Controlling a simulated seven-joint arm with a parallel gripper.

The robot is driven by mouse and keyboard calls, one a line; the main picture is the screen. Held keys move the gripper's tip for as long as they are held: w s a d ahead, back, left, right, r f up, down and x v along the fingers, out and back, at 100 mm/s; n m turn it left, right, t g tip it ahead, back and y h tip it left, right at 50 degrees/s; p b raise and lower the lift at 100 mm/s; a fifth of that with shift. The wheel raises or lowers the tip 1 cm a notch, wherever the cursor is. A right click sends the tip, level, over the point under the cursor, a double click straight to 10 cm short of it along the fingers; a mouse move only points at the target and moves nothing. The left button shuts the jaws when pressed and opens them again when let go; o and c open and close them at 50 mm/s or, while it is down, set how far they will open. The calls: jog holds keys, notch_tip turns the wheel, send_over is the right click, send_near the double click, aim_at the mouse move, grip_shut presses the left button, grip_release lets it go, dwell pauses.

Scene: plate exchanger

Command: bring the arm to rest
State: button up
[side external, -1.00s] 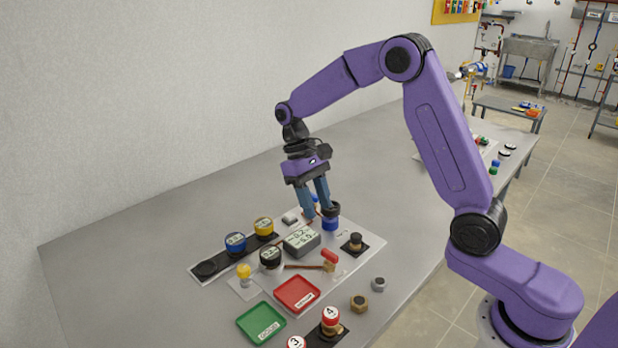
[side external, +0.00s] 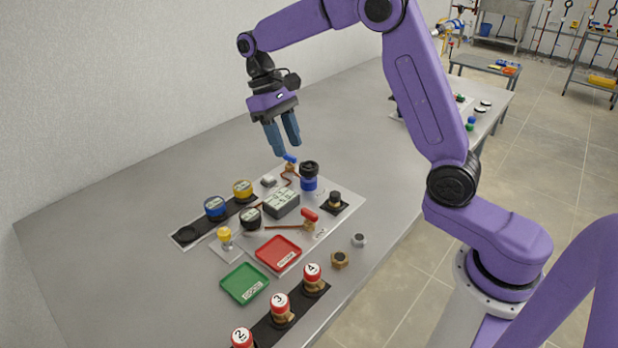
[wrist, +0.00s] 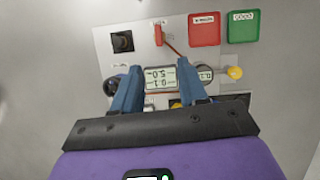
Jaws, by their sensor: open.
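My gripper (side external: 282,150) is open and empty. It hangs above the back of the plate board, pointing down, with clear air between its blue fingers and the parts below. It also shows in the wrist view (wrist: 160,90), where its fingers frame the grey meter (wrist: 158,78). In the side view this grey meter (side external: 282,203) sits on the light board (side external: 340,213). A blue part with a black top (side external: 309,177) stands upright on the board, to the right of my fingertips and apart from them.
The board also carries a red-handled valve (side external: 309,216) and a blue-handled valve (side external: 290,159). A red tray (side external: 278,253) and a green tray (side external: 245,284) lie in front. Several red-capped numbered parts (side external: 312,275) stand on a black strip. The table (side external: 130,170) is free at the back left.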

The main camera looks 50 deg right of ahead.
jog(key=s+a+n+t, duration=0.1)
jog(key=s+a+n, duration=0.15)
jog(key=s, duration=0.45)
jog(key=s+a+n+t, duration=0.1)
jog(key=s+a+n, duration=0.15)
jog(key=s, duration=0.45)
jog(key=s+d+f+n+t, duration=0.1)
jog(key=s+d+n, duration=0.1)
jog(key=s, duration=0.6)
jog(key=s+d+f+n+t, duration=0.1)
jog(key=s+d+n, duration=0.2)
jog(key=s, duration=0.5)
jog(key=shift+f+n+y, duration=0.2)
jog(key=shift+n+y, duration=0.1)
jog(key=shift+n, duration=0.6)
dwell(2.8)
